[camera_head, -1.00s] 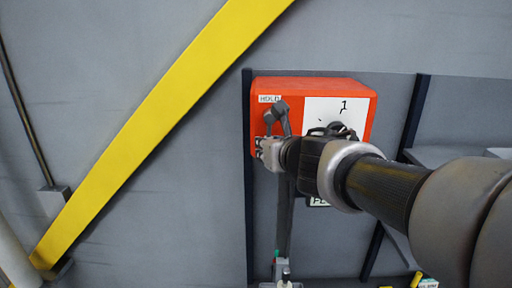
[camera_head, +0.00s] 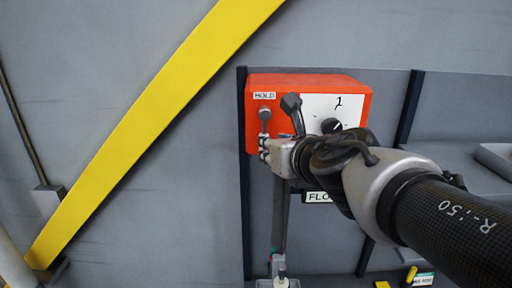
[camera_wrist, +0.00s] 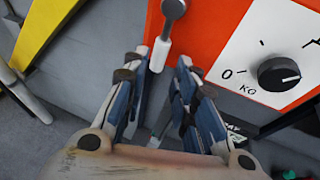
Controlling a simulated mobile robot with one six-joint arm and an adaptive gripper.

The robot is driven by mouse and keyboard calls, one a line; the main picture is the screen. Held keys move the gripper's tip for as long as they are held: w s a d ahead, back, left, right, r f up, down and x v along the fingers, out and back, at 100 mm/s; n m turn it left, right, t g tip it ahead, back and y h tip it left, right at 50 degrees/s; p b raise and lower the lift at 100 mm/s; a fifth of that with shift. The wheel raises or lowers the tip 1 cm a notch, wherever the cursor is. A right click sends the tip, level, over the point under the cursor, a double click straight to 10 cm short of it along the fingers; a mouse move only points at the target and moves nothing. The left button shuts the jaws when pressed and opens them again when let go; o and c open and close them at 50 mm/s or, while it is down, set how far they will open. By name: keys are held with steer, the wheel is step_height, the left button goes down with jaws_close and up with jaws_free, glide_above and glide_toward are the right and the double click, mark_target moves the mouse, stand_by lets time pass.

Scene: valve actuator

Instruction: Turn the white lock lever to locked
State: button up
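The lock lever shows in the wrist view as a grey pivot with a white handle (camera_wrist: 160,54) pointing down. In the head view its grey pivot (camera_head: 264,113) sits under the HOLD label on the orange box (camera_head: 255,90), and the handle hangs downward. My gripper (camera_wrist: 159,68) is open, with one finger on each side of the handle's lower end and a gap showing on both sides. In the head view my gripper (camera_head: 264,149) is at the lower left of the box front and partly hides the handle's end.
A black dial (camera_wrist: 279,74) on a white plate (camera_wrist: 250,40) is right of the lever. A yellow diagonal beam (camera_head: 150,120) crosses the wall at left. A grey post (camera_head: 280,220) stands below the box. A FLO sign (camera_head: 319,197) is under the box.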

steer(key=v, duration=0.5)
